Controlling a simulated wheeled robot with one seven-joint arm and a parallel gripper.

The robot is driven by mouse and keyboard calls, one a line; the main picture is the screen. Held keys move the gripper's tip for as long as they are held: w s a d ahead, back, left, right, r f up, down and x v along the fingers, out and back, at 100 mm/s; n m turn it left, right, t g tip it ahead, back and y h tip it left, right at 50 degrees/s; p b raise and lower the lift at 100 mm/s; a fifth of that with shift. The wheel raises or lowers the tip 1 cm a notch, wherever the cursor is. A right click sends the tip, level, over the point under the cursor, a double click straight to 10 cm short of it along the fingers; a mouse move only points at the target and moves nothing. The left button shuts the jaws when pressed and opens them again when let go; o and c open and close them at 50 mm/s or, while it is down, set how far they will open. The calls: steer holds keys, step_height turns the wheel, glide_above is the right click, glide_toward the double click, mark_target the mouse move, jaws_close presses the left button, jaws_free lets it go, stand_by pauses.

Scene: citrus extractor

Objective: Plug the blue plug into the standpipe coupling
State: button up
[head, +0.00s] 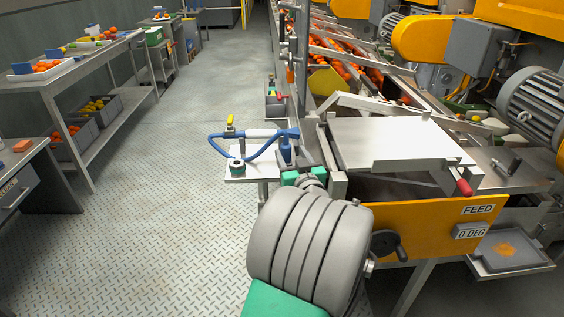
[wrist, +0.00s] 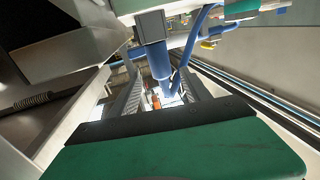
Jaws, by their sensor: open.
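The blue plug (head: 286,152) looks like an upright blue cylinder at the end of a looped blue hose, just beyond my gripper (head: 303,178). In the wrist view a blue cylinder (wrist: 155,60) hangs below a grey block, close to the open fingers of my gripper (wrist: 165,98). I cannot tell whether the fingers touch it. A round green-and-black fitting (head: 236,166) sits on a small white stand (head: 262,174) left of the blue plug. It may be the standpipe coupling; I cannot tell for sure.
The blue hose (head: 215,143) loops above the stand, near a yellow valve handle (head: 230,121). The extractor's orange feed panel (head: 425,228) and pale lid (head: 395,142) stand close on the right. The plate floor (head: 165,215) is clear on the left, with a workbench (head: 95,65) beyond.

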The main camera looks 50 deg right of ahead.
mark_target(283, 147)
step_height(283, 147, down, 3)
steer(key=shift+r+b, duration=0.2)
steer(key=shift+b, duration=0.55)
steer(key=x, duration=0.4)
steer(key=p+x, duration=0.1)
steer(key=x, duration=0.3)
steer(key=shift+w+a+r, duration=0.1)
steer(key=shift+a+r, duration=0.05)
steer(key=shift+r, duration=0.05)
steer(key=shift+c, duration=0.4)
jaws_close()
